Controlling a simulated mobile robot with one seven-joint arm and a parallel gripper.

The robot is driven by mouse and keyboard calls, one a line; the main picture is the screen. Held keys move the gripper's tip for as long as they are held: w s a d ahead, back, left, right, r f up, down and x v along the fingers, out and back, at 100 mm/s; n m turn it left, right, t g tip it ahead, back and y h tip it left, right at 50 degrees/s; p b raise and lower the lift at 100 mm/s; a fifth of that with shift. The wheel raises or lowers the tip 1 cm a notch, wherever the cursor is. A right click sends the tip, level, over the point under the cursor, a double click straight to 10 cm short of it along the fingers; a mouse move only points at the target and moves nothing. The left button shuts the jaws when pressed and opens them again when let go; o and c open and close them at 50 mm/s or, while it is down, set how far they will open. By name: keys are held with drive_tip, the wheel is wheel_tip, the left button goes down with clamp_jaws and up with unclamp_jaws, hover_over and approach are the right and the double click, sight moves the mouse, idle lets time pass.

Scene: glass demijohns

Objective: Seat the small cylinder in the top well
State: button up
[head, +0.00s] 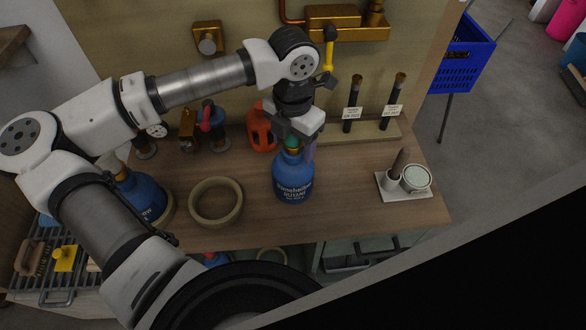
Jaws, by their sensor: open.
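A small blue butane cylinder (293,184) with pale lettering and a green and brass-coloured top stands upright on the wooden bench top. My gripper (295,147) is right above it, pointing down, with its open fingers at the cylinder's neck; I cannot tell whether they touch it. A round tan ring (238,205), which looks like the top well, lies empty on the bench to the left of the cylinder. Another blue cylinder (143,197) stands further left, partly hidden by my arm, with a tan ring around its base.
An orange-red jug (262,130) stands behind the cylinder. Two dark labelled tubes (352,112) stand on a back ledge. A white tray (420,194) with a cup and brush is at right. A lower shelf holds another ring (271,255). The bench between cylinder and empty ring is clear.

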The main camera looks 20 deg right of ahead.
clamp_jaws()
idle(0.4)
